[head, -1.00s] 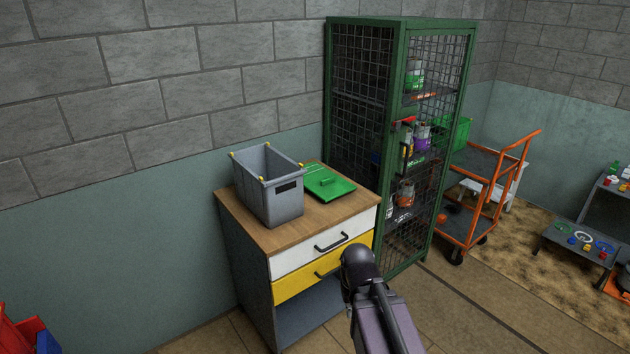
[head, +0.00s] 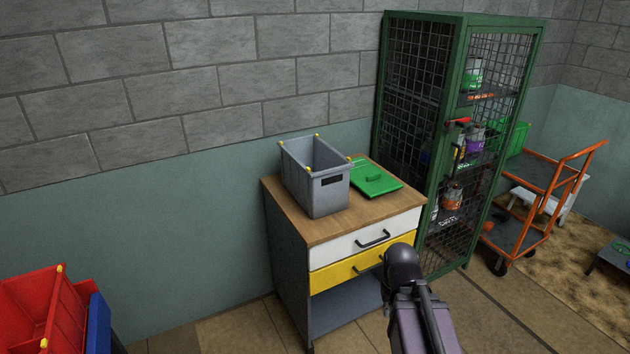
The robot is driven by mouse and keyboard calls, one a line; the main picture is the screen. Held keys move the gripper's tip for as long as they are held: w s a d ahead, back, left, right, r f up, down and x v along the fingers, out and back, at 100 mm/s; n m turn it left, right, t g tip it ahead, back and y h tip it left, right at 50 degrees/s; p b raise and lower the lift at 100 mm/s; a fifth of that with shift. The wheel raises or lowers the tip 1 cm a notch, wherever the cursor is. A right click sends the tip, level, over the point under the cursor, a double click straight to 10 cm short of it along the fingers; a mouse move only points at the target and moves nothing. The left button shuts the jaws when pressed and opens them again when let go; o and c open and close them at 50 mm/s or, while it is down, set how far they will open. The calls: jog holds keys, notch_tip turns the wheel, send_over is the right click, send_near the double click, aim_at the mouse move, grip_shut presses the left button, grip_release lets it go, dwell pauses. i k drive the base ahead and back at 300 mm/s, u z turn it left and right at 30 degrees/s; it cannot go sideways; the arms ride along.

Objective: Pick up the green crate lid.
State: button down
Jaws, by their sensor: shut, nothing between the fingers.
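The green crate lid (head: 375,181) lies on the wooden top of a small drawer cabinet (head: 345,221), with a raised handle on its upper face. It is just right of an open grey crate (head: 316,180) with yellow corner pieces, which hides part of the cabinet top. Part of my own arm shows at the lower middle, in front of the cabinet's drawers. My gripper's fingers are not in the picture.
A green mesh locker (head: 421,75) stands right behind the cabinet, holding cans and bottles. An orange trolley (head: 545,195) is farther right. Red bins (head: 35,310) and a blue one (head: 98,325) are at lower left. Bare floor lies between them and the cabinet.

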aim_at(368, 178)
jog(key=u, duration=0.2)
jog(key=i, duration=1.35)
jog(key=z, duration=0.4)
